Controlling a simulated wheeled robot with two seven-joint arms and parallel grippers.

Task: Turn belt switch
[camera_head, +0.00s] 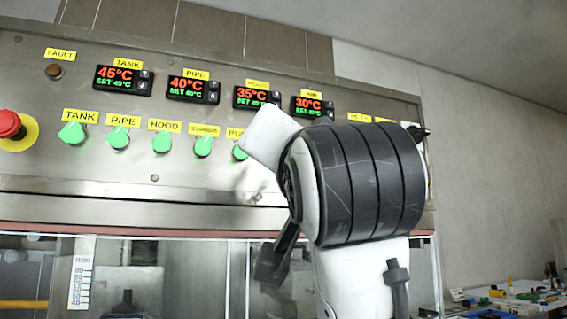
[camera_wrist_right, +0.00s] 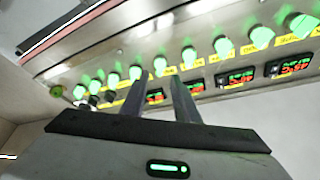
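A steel control panel (camera_head: 30,165) carries a row of green switches with yellow labels. In the head view, the TANK (camera_head: 72,133), PIPE (camera_head: 118,137) and HOOD (camera_head: 162,142) switches are readable. My right arm covers the labels and switches farther right, and I cannot read a belt label. In the right wrist view the panel appears upside down. My right gripper (camera_wrist_right: 157,90) is open and empty, its two fingers pointing at the switch row. One green switch (camera_wrist_right: 160,65) shows just beyond the gap between the fingertips; contact cannot be told. My left gripper is not in view.
A red emergency stop button (camera_head: 9,125) sits at the panel's left. Temperature displays (camera_head: 123,80) line up above the switches. Below the panel are glazed machine openings and a ruler scale (camera_head: 81,283). A table with small coloured parts (camera_head: 510,295) stands at the lower right.

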